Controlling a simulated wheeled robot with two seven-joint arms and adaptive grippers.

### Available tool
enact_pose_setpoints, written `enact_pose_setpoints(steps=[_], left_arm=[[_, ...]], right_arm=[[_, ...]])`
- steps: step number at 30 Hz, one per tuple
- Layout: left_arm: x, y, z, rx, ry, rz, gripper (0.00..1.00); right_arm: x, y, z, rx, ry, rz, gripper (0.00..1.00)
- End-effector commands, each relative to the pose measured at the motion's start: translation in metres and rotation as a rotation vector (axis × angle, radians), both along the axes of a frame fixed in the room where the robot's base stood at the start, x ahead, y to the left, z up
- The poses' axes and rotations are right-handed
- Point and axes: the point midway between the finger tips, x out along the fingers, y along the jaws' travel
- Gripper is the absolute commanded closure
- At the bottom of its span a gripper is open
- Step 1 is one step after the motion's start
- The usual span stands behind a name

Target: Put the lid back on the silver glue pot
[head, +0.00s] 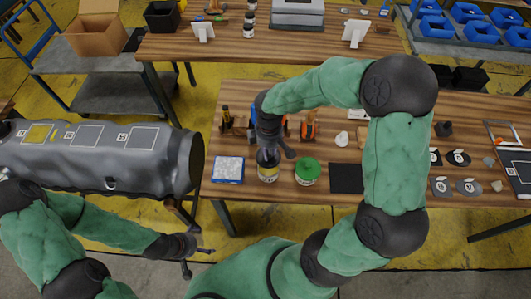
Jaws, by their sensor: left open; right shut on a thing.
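A small pot with a silver and yellow body (268,174) stands upright near the front edge of the wooden bench, left of the middle. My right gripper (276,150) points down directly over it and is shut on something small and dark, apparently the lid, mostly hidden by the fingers. I cannot tell whether that piece touches the pot's rim. Beside the pot on the right stands a similar pot with a green lid (307,170). My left gripper (203,254) is open and empty, low in front of the bench, below the grey boat tube.
A blue-rimmed tray with white contents (228,169) lies left of the pot. A black mat (346,178) lies to the right, partly behind my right arm. Orange tools (309,126) stand behind. The grey inflatable tube (100,155) fills the left side.

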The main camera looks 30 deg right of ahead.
Motion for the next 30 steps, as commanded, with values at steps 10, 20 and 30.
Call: enact_pose_setpoints(steps=[10, 20, 30], left_arm=[[0.000, 0.000, -0.017, 0.000, 0.001, 0.000, 0.01], [0.000, 0.000, -0.040, 0.000, 0.001, 0.000, 0.01], [0.000, 0.000, -0.051, 0.000, 0.000, 0.000, 0.01]], right_arm=[[0.000, 0.000, -0.020, -0.001, 0.001, 0.000, 0.96], [0.000, 0.000, -0.048, -0.001, 0.001, 0.001, 0.96], [0.000, 0.000, -0.063, 0.000, -0.001, 0.001, 0.96]])
